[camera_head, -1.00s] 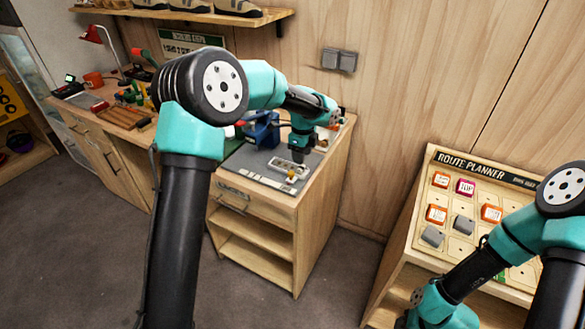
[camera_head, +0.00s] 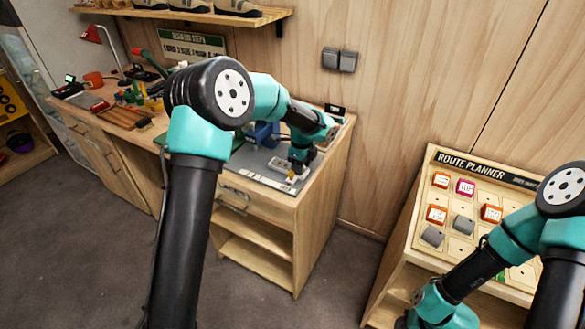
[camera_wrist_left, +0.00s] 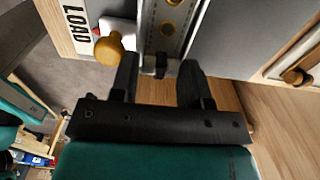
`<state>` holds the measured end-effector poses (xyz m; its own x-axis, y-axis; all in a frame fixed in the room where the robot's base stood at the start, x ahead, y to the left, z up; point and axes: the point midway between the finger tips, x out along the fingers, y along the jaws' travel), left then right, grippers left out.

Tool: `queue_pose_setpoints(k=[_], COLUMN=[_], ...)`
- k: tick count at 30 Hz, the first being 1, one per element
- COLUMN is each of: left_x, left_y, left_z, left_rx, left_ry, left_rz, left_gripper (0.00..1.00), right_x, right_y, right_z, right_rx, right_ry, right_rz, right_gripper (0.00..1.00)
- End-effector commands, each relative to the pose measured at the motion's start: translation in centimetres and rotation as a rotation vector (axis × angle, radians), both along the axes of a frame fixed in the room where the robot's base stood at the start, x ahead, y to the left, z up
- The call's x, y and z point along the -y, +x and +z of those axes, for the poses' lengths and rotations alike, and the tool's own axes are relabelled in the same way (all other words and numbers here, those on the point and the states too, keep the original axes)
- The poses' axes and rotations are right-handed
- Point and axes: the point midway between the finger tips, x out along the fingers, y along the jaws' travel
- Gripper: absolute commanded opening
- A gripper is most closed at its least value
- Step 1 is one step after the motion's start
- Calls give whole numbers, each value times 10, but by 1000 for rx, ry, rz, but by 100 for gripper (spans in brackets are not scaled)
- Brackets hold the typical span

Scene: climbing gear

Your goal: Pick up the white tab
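My left gripper (camera_head: 294,172) is low over the grey top of the wooden cabinet (camera_head: 262,182), and the arm partly hides what lies under it. In the left wrist view the gripper (camera_wrist_left: 160,68) is open, with its two dark fingers apart. A small black piece (camera_wrist_left: 161,62) shows between the fingertips, at the near end of a pale metal strip with gold discs (camera_wrist_left: 173,15). A yellow knob (camera_wrist_left: 108,48) stands just left of the left finger, beside a whitish plate (camera_wrist_left: 117,25). I cannot single out the white tab with certainty.
A blue device (camera_head: 263,134) stands on the cabinet top behind the gripper. A workbench with tools (camera_head: 125,117) is at the left. The route planner board (camera_head: 450,180) stands at the right. The floor (camera_head: 335,280) between is clear.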

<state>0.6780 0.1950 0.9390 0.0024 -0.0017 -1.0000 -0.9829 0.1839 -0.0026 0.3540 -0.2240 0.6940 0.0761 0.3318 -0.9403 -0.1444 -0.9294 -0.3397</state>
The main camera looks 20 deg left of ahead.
Motion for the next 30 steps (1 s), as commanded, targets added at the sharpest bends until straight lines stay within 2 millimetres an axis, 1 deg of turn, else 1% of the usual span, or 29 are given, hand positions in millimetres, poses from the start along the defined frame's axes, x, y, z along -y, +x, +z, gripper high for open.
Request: queue_pose_setpoints(k=[1,2,10,17,20,23,30], left_x=[0,0,0,0,0,0,0], left_y=[0,0,0,0,0,0,1], left_z=[0,0,0,1,5,12,37], left_rx=[0,0,0,0,1,1,1], left_ry=[0,0,0,0,0,1,1], left_rz=[0,0,0,0,0,1,0], left_gripper=[38,35,9,9,9,9,9], right_x=[0,0,0,0,0,0,0], right_y=[0,0,0,0,0,0,0], right_z=[0,0,0,0,0,0,0], right_rx=[0,0,0,0,0,0,0], right_ry=[0,0,0,0,0,0,0], right_rz=[0,0,0,0,0,0,0], right_gripper=[43,43,43,43,43,43,43])
